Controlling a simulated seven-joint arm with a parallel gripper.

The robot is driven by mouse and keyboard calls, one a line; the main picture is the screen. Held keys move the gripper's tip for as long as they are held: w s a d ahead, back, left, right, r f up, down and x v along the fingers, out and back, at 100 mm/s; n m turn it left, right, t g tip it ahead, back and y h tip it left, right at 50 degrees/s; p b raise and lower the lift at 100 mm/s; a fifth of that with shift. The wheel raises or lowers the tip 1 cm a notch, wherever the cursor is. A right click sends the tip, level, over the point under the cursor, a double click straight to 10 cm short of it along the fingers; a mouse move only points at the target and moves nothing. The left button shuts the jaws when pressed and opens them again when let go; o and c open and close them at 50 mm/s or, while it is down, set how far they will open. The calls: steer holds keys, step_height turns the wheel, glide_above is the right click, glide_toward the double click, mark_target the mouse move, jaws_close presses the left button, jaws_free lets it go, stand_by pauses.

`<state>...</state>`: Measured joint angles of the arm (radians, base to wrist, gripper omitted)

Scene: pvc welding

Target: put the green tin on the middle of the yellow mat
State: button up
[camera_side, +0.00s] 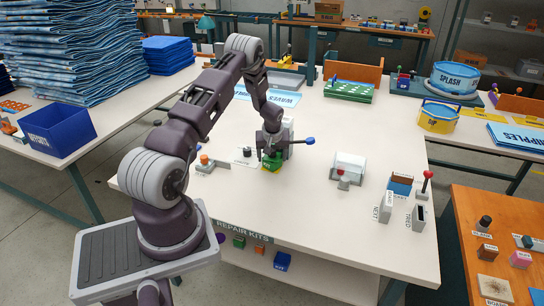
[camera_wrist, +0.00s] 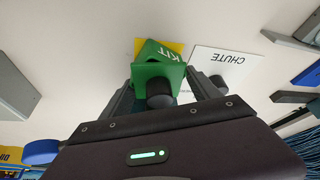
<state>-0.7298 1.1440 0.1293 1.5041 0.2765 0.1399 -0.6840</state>
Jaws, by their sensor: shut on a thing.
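The green tin (camera_wrist: 150,71), with "KIT" in white on it and a dark round knob, is between my gripper's fingers (camera_wrist: 164,86) in the wrist view. My gripper is shut on it. In the side view, the green tin (camera_side: 271,164) is low at the table's middle left, beneath my gripper (camera_side: 271,154), which partly hides it. The yellow mat (camera_wrist: 176,46) shows in the wrist view as a patch behind the tin. The tin covers most of it. I cannot tell whether the tin touches the mat or hangs just above.
In the side view, a clear-covered box (camera_side: 349,165) with a red button stands to the right. A red-knobbed lever (camera_side: 425,182) is farther right. The table between tin and box is clear.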

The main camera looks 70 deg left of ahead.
steer(key=shift+w+a, duration=0.1)
steer(key=shift+a, duration=0.15)
steer(key=shift+f, duration=0.1)
steer(key=shift+f, duration=0.1)
steer(key=o, duration=1.4)
steer(key=shift+d, duration=0.1)
steer(key=shift+c, duration=0.2)
